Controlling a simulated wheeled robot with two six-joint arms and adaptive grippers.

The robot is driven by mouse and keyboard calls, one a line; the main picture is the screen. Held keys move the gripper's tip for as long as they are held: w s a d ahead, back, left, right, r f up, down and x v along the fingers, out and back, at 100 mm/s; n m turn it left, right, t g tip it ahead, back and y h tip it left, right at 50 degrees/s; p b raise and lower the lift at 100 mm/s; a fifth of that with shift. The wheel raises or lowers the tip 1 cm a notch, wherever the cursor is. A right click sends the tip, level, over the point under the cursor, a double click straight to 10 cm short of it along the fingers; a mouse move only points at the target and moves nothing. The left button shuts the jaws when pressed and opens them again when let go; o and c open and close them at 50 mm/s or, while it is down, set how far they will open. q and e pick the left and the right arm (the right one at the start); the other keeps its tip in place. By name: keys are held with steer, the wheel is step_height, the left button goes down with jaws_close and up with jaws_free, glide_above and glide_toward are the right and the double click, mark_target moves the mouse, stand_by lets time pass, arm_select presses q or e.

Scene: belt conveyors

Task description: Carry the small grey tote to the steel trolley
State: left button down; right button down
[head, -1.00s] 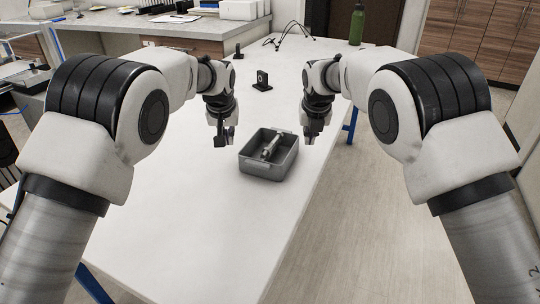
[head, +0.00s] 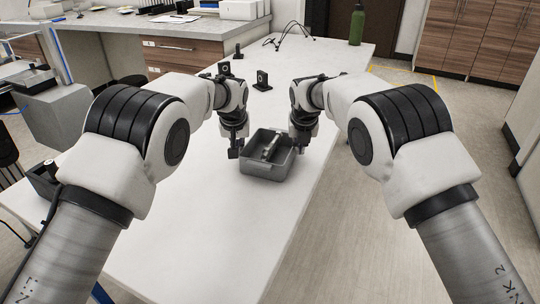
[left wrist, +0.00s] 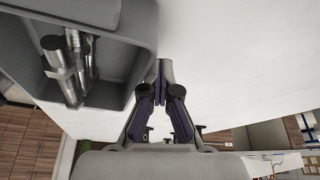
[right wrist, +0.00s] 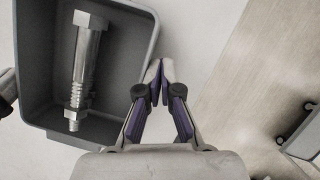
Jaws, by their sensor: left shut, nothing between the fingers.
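The small grey tote (head: 262,170) stands on the white table and holds a large steel bolt (right wrist: 85,65) and another metal part (left wrist: 83,55). My left gripper (head: 234,152) is shut and empty, pointing down beside the tote's left side. In the left wrist view the left fingertips (left wrist: 161,68) are just outside the tote wall. My right gripper (head: 302,147) points down at the tote's right side. In the right wrist view its fingertips (right wrist: 158,72) meet with nothing between them, outside the rim. I cannot make out the steel trolley for certain.
The white table (head: 200,215) is clear in front of the tote. Drawers (head: 185,55) stand behind at left. Open floor (head: 400,230) lies to the right.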

arm_select(q)
steer(key=shift+d, duration=0.3)
arm_select(e)
steer(key=shift+a, duration=0.3)
